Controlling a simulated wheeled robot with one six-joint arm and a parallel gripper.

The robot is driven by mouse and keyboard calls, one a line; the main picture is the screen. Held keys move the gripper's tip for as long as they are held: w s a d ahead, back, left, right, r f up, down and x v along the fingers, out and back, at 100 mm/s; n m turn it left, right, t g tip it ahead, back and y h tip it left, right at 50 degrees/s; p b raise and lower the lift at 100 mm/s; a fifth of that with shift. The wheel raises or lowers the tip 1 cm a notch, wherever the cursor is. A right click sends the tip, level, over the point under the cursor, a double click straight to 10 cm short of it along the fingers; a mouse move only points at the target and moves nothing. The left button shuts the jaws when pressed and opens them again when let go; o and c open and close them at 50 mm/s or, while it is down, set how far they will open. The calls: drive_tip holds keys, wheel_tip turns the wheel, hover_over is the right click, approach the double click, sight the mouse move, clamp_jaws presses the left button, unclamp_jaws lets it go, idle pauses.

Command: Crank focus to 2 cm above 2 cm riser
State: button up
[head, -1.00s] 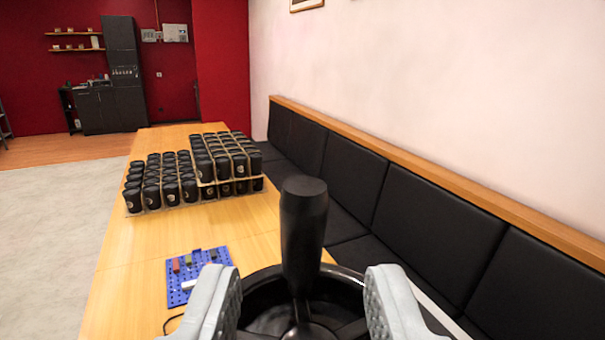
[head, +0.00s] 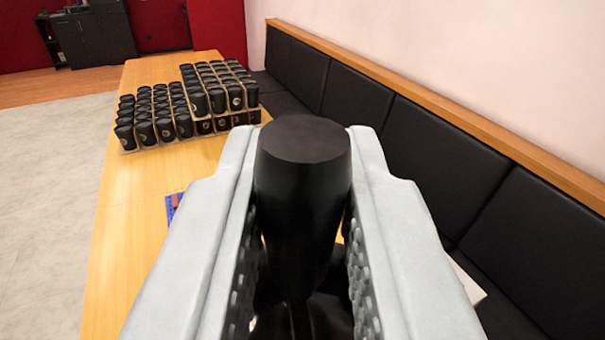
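A black, upright crank handle (head: 302,195) with a flat round top stands in the middle of the head view. It narrows toward its lower end. My gripper (head: 302,132) has one light grey finger on each side of the handle. The ribbed inner pads face it, and the handle nearly fills the room between them. I cannot tell whether the pads touch it. The dark wheel below the handle is mostly hidden by the fingers. The focus height and the 2 cm riser are not visible.
A wooden table (head: 112,240) runs away to the back left. Several black cylinders in trays (head: 190,105) stand on it. A blue board (head: 172,205) shows just left of the left finger. A black padded bench (head: 400,130) lines the right wall.

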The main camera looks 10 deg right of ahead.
drive_tip(key=shift+n+y, duration=0.5)
drive_tip(key=shift+y, duration=0.3)
clamp_jaws()
drive_tip(key=shift+a+n+y, duration=0.2)
drive_tip(key=shift+n+y, duration=0.4)
drive_tip(key=shift+y, duration=0.35)
drive_tip(key=shift+a+n+y, duration=0.15)
drive_tip(key=shift+n+y, duration=0.45)
drive_tip(key=shift+y, duration=0.35)
drive_tip(key=shift+s+a+n+g+y, duration=0.1)
drive_tip(key=shift+a+n+g+y, duration=0.05)
drive_tip(key=shift+n+y, duration=0.65)
drive_tip(key=shift+s+a+n+g+y, duration=0.15)
drive_tip(key=shift+n+y, duration=0.3)
drive_tip(key=shift+y, duration=0.55)
drive_tip(key=shift+w+a+n+g+y, duration=0.1)
drive_tip(key=shift+a+n+g+y, duration=0.1)
drive_tip(key=shift+n+y, duration=0.6)
drive_tip(key=shift+s+a+n+g+y, duration=0.2)
drive_tip(key=shift+n+g+y, duration=0.75)
drive_tip(key=shift+y, duration=0.5)
drive_tip(key=shift+s+a+n+g+y, duration=0.15)
drive_tip(key=shift+n+g+y, duration=0.75)
drive_tip(key=shift+y, duration=0.55)
drive_tip(key=shift+s+a+n+g+y, duration=0.1)
drive_tip(key=shift+s+n+g+y, duration=0.05)
drive_tip(key=shift+n+g+y, duration=0.55)
drive_tip(key=shift+s+a+n+g+y, duration=0.15)
drive_tip(key=shift+n+g+y, duration=0.35)
drive_tip(key=shift+n+g, duration=0.3)
